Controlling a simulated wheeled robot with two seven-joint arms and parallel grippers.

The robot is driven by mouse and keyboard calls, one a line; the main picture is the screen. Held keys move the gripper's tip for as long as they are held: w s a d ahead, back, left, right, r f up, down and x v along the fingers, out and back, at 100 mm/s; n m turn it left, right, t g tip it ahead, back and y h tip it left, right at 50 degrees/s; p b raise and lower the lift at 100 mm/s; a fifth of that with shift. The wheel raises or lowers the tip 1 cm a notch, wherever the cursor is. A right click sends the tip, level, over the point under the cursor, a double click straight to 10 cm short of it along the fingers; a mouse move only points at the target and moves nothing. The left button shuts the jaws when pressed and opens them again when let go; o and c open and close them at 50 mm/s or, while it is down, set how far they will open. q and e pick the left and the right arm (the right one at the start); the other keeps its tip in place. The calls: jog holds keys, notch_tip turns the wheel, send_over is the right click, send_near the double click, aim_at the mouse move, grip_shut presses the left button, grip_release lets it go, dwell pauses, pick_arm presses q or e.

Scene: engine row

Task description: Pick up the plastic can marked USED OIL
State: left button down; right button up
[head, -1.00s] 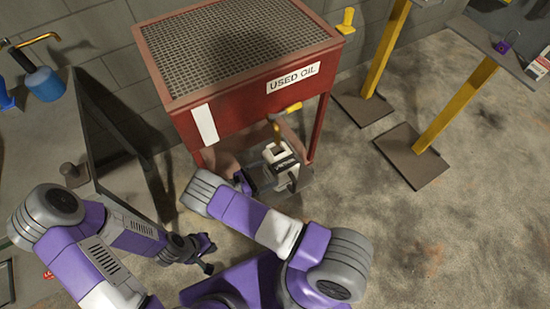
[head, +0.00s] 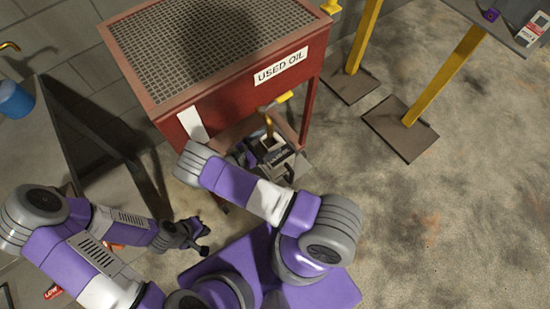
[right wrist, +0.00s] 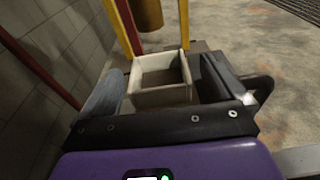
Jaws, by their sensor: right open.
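The pale plastic can (head: 271,145) stands low under the red drain table marked USED OIL (head: 240,92), below its brass spout (head: 268,122). My right gripper (head: 262,160) is down at the can, partly hidden by its own arm.
A grey bench (head: 40,130) with a blue container (head: 14,99) stands at the left. Yellow posts on dark base plates (head: 400,128) stand at the upper right. The concrete floor to the right is clear. The table's red legs (head: 309,112) flank the can.

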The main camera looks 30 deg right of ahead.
jog(key=shift+d, duration=0.2)
jog(key=shift+w, duration=0.1)
grip_shut()
dwell(0.4)
